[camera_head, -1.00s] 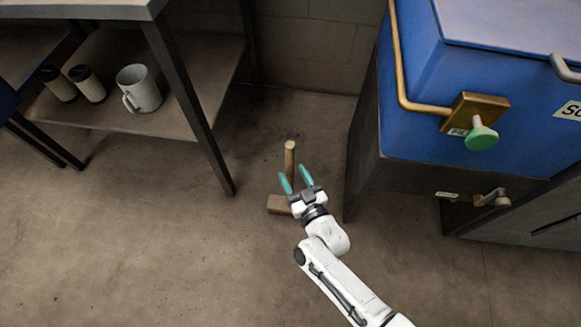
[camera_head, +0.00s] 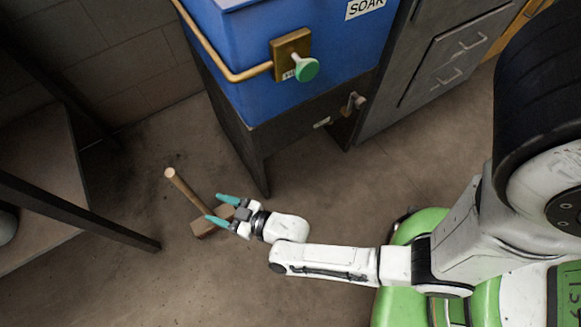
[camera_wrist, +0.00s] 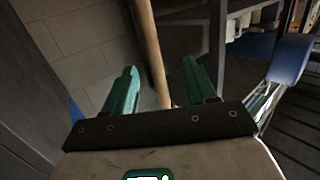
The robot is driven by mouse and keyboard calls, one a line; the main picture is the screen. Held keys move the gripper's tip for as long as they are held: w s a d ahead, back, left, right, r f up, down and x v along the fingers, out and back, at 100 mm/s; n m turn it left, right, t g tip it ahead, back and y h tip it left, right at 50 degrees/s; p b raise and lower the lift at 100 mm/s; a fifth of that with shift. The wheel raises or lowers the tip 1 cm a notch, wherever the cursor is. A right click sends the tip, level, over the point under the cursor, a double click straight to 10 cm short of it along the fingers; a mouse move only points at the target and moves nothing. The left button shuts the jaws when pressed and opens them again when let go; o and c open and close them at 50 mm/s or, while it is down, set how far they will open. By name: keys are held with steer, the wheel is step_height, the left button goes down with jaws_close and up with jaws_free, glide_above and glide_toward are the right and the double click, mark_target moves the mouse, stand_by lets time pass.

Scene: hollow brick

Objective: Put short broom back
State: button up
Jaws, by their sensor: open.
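The short broom has a round wooden handle (camera_head: 187,190) and a brown block head (camera_head: 200,228) on the floor. It stands with its handle upward, in the gap between the shelf table and the blue box's dark stand. My gripper (camera_head: 215,208) is open beside the broom, its teal fingers pointing toward the handle. In the wrist view the handle (camera_wrist: 150,50) rises between and beyond the two open fingers (camera_wrist: 160,82); I cannot tell whether it touches either one. The gripper partly covers the broom's head in the head view.
The blue box (camera_head: 245,70) with a brass handle and green knob stands on a dark stand (camera_head: 240,150) close by the broom. The shelf table (camera_head: 45,160) is at the left. A grey drawer cabinet (camera_head: 450,65) is at the back right. The floor in front is clear.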

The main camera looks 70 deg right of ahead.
steer(key=s+d+r+g, duration=0.4)
steer(key=s+r+g, duration=0.1)
steer(key=s+g, duration=0.3)
steer(key=s+d+r+g, duration=0.5)
steer(key=s+g, duration=0.3)
steer(key=s, duration=0.2)
steer(key=shift+s+m+h, duration=0.3)
steer(key=shift+h, duration=0.1)
step_height(320, 180, up, 31)
steer(key=p, duration=3)
steer(key=shift+f+p, duration=0.2)
steer(key=shift+p, duration=0.15)
